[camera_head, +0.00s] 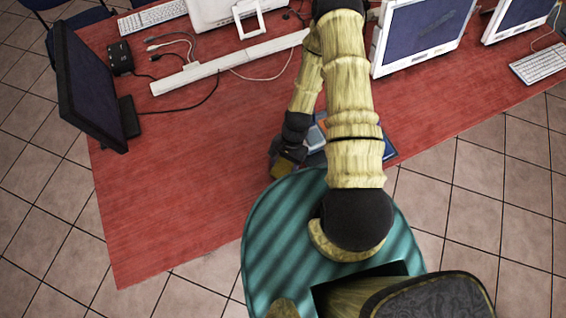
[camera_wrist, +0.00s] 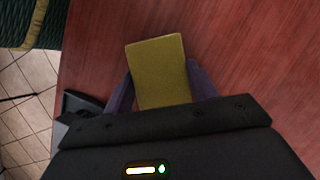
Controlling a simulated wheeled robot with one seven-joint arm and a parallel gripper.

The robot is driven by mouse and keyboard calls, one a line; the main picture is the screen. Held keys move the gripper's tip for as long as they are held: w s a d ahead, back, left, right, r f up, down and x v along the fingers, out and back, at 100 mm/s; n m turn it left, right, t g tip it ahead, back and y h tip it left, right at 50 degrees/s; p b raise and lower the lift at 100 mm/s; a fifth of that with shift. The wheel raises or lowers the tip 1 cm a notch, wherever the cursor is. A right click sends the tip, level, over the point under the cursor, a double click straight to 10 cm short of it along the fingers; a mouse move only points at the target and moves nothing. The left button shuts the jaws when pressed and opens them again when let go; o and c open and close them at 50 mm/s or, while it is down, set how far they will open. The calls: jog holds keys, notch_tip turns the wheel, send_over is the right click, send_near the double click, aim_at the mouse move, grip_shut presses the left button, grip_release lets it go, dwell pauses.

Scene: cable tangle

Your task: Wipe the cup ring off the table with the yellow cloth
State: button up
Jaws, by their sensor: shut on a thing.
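The yellow cloth (camera_wrist: 158,72) shows in the wrist view as a flat, block-like yellow piece between my two purple fingers. My gripper (camera_wrist: 160,85) is shut on it, just over the red table (camera_wrist: 250,40). I cannot tell whether the cloth touches the table. In the head view my gripper (camera_head: 282,166) is near the table's front edge, and a dull yellow bit of the cloth (camera_head: 281,170) shows at it. I see no cup ring in either view; my arm and gripper hide part of the table.
A blue item (camera_head: 388,148) lies partly behind my arm near the front edge. A dark monitor (camera_head: 90,85) stands at left. A long white power strip (camera_head: 225,63) and cables lie at the back. White monitors (camera_head: 425,35) stand at right. The table's left front is clear.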

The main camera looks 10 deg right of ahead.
jog(key=r+p, duration=0.1)
jog(key=r, duration=0.2)
jog(key=shift+s+d+p, duration=0.1)
jog(key=shift+s+p, duration=0.25)
jog(key=shift+s, duration=0.05)
jog(key=shift+w+r+p, duration=0.2)
jog(key=shift+r+p, duration=0.25)
jog(key=shift+r, duration=0.1)
jog(key=shift+w+r+p, duration=0.15)
jog(key=shift+r+p, duration=0.25)
jog(key=shift+r, duration=0.15)
jog(key=shift+s+a+r+p, duration=0.1)
jog(key=shift+a+r+p, duration=0.1)
jog(key=shift+r+p, duration=0.8)
jog(key=shift+s+d+r, duration=0.1)
jog(key=shift+r, duration=0.35)
jog(key=shift+d, duration=0.1)
